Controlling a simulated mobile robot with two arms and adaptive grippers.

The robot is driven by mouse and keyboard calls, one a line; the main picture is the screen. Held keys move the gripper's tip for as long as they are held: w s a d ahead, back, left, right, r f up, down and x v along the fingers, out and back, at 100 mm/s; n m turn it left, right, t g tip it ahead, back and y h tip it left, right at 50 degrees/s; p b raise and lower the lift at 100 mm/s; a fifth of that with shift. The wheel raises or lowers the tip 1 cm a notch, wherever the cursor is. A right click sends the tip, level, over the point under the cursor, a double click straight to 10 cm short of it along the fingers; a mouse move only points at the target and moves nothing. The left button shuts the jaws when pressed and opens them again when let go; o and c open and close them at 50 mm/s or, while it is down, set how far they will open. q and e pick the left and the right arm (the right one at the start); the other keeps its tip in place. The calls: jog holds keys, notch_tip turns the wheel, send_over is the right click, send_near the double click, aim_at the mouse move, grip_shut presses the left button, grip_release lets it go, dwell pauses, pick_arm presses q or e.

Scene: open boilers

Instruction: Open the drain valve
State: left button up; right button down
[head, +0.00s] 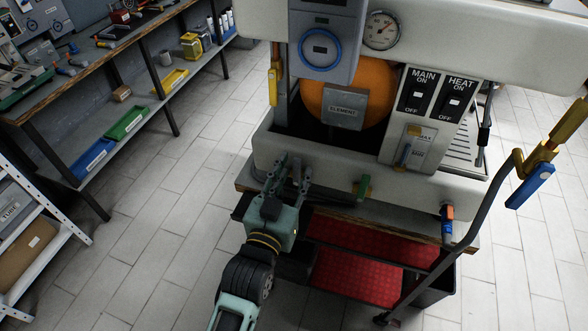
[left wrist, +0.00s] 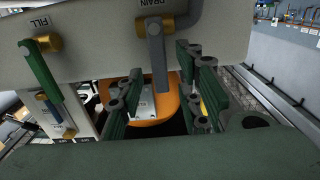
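The drain valve has a grey lever (left wrist: 157,62) on a brass hub, under the DRAIN label in the left wrist view. The lever hangs straight down from the hub in that view. My left gripper (head: 289,172) is at the boiler's lower front edge in the head view. In the left wrist view its green fingers (left wrist: 163,98) are spread, one on each side of the lever. I cannot tell whether either finger touches it. The drain lever is mostly hidden by the gripper in the head view. My right gripper is not in view.
The green fill valve handle (head: 362,187) is just right of my gripper and also shows in the left wrist view (left wrist: 40,72). A blue-and-orange valve (head: 447,222) is farther right. A red step (head: 355,278) lies below. Shelves (head: 150,95) stand left, with clear tiled floor between.

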pick_arm(q)
jog(key=shift+w, duration=0.2)
grip_shut()
dwell(0.6)
